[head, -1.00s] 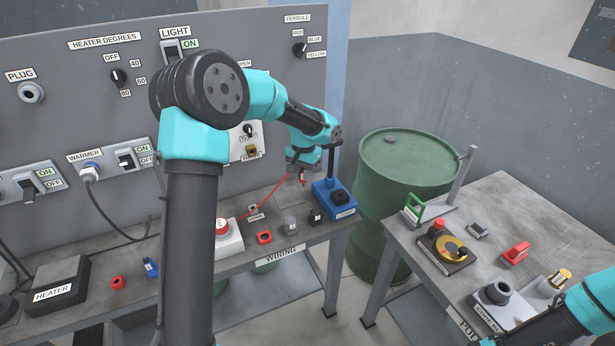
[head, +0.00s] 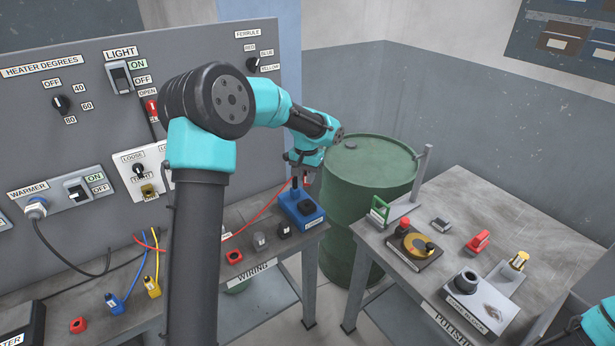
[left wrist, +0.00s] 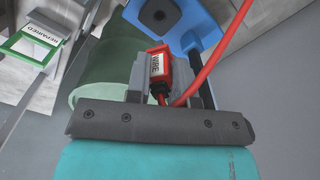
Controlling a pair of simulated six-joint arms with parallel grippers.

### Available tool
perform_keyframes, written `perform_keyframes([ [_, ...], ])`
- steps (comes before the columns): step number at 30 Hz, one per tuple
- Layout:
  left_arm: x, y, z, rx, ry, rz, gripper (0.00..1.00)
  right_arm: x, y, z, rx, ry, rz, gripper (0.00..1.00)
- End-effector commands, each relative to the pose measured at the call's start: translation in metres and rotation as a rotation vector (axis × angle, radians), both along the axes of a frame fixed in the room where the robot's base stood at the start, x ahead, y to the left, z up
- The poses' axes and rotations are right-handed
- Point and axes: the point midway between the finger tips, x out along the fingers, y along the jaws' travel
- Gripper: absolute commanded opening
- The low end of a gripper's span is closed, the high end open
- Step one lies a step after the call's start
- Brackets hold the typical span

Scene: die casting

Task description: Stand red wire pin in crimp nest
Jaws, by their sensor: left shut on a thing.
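My left gripper (head: 303,174) is shut on the red wire pin (left wrist: 158,72), a red block with a white label, seen between the two fingers in the left wrist view. Its red wire (left wrist: 215,60) runs off to the upper right there. The blue crimp block (head: 292,212) stands at the right end of the wiring bench. The pin is held above or beside the block; the exact gap is unclear. My right gripper is outside the views.
Small dark and grey blocks (head: 260,240) and a red block (head: 234,256) sit left of the crimp block. Blue (head: 112,302) and yellow (head: 152,288) wire pins stand farther left. A green drum (head: 365,200) is behind, with the polishing table (head: 440,215) to the right.

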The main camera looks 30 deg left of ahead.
Motion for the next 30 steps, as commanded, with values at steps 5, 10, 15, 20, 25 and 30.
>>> perform_keyframes([
  [5,0.0,0.0,0.002,0.0,-0.001,0.0,0.0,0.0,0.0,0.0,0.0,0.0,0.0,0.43],
  [10,0.0,0.0,-0.005,0.0,0.001,0.0,0.0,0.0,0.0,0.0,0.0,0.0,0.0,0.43],
  [15,0.0,0.0,-0.016,0.0,0.001,0.0,0.0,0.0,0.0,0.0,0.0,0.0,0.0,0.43],
  [20,-0.001,-0.001,-0.029,-0.001,0.002,0.0,0.0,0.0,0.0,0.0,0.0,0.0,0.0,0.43],
  [25,0.0,0.0,-0.042,0.0,0.0,0.0,0.0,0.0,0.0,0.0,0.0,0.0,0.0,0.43],
  [30,-0.001,0.0,-0.052,0.001,0.001,-0.001,0.0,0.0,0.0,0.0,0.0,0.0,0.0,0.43],
])
